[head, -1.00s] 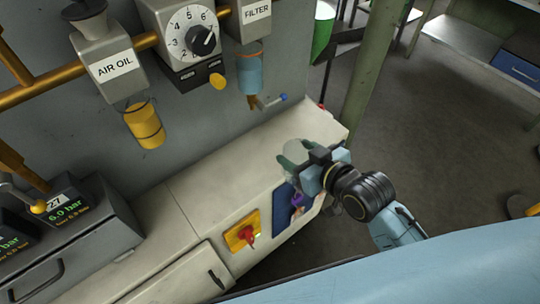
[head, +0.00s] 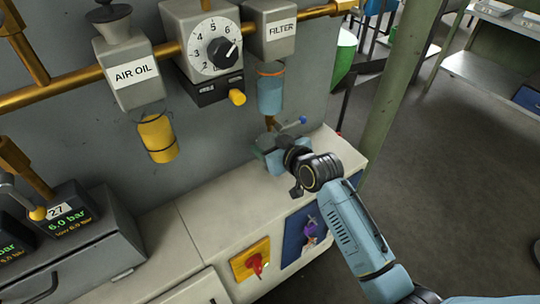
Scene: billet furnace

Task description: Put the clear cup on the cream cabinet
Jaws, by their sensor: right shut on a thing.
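The cream cabinet (head: 225,200) runs along the grey wall, with a bare top at its right part. My right arm comes in from the lower right. My right gripper (head: 264,149) is over the back of the cabinet top, below the blue filter bowl, and is shut on the clear cup. The cup is mostly hidden behind the gripper, with only a faint greenish patch showing. I cannot tell whether the cup touches the cabinet top. My left gripper is out of view.
The filter unit (head: 271,33) with its blue bowl (head: 270,92) and the yellow air oil bowl (head: 158,137) hang from the wall above. A grey gauge box (head: 90,240) stands at left. A red switch (head: 255,265) is on the cabinet front. The cabinet top's middle is clear.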

